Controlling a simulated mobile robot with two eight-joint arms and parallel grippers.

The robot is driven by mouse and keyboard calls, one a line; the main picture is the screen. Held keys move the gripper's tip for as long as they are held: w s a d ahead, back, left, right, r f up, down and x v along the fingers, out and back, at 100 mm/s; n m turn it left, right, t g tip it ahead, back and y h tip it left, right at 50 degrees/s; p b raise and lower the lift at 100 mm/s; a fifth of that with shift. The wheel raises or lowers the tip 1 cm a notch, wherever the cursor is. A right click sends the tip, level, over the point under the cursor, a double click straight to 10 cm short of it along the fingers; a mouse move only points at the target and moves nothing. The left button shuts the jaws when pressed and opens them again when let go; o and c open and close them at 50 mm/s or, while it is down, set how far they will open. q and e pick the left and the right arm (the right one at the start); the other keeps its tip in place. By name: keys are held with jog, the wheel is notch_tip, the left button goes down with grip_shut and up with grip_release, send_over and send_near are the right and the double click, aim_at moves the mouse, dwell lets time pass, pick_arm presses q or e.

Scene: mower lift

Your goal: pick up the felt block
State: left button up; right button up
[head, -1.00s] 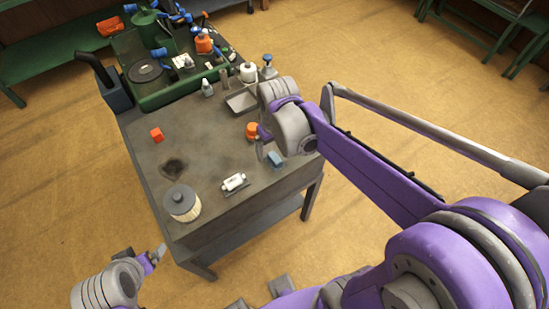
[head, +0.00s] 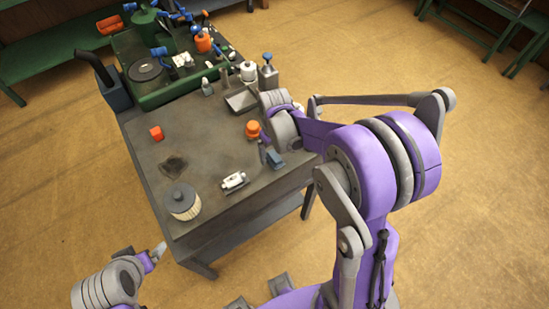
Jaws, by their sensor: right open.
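A small blue-grey block (head: 275,159) lies on the workbench (head: 205,150) near its right edge.
A ribbed filter (head: 183,201) and a white part (head: 234,181) stand near the front edge. An orange-topped item (head: 253,131) is close beside my right wrist. A metal tray (head: 241,101) and a green tray (head: 150,98) with several items are farther back. The bench's middle is clear.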

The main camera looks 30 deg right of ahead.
notch_tip(320, 180, down, 2)
jog(key=shift+f, duration=0.15)
grip_shut()
dwell(0.4)
